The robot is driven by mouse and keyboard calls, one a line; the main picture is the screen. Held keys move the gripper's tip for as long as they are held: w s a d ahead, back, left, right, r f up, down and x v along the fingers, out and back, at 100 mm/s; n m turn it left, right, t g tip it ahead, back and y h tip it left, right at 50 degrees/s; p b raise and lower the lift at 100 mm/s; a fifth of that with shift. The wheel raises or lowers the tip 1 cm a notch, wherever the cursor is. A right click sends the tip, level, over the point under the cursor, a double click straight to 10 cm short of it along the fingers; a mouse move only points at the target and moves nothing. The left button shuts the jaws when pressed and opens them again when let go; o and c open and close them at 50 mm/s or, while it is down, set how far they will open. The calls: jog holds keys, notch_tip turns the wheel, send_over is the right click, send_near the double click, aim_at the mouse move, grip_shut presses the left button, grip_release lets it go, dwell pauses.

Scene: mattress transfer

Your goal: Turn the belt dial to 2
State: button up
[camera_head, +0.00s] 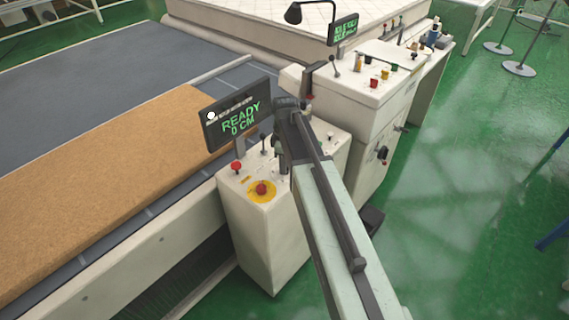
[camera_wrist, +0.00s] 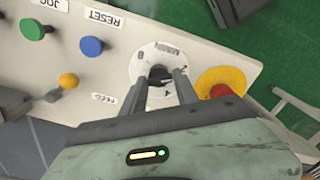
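A dial (camera_wrist: 157,72) with a dark knob on a round white plate shows in the wrist view. A "0" and some lettering are on the plate; I cannot read the full scale or be sure where the knob points. My gripper (camera_wrist: 163,84) reaches over the panel, its two grey fingers apart on either side of the knob. I cannot tell whether they touch it. In the head view, my arm hides the dial and most of my gripper at the near console (camera_head: 260,235).
A red stop button on a yellow base (camera_wrist: 221,84) sits right of the dial. Blue (camera_wrist: 91,46), green (camera_wrist: 33,29) and yellow (camera_wrist: 69,80) controls lie to the left. A screen (camera_head: 238,115) reads "READY 0 CM". A brown mattress (camera_head: 110,160) lies on the belt.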

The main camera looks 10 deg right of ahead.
jog(key=o, duration=0.3)
jog(key=shift+r, duration=0.1)
notch_tip(320, 180, up, 8)
jog(key=p, duration=0.8)
jog(key=shift+f, duration=0.25)
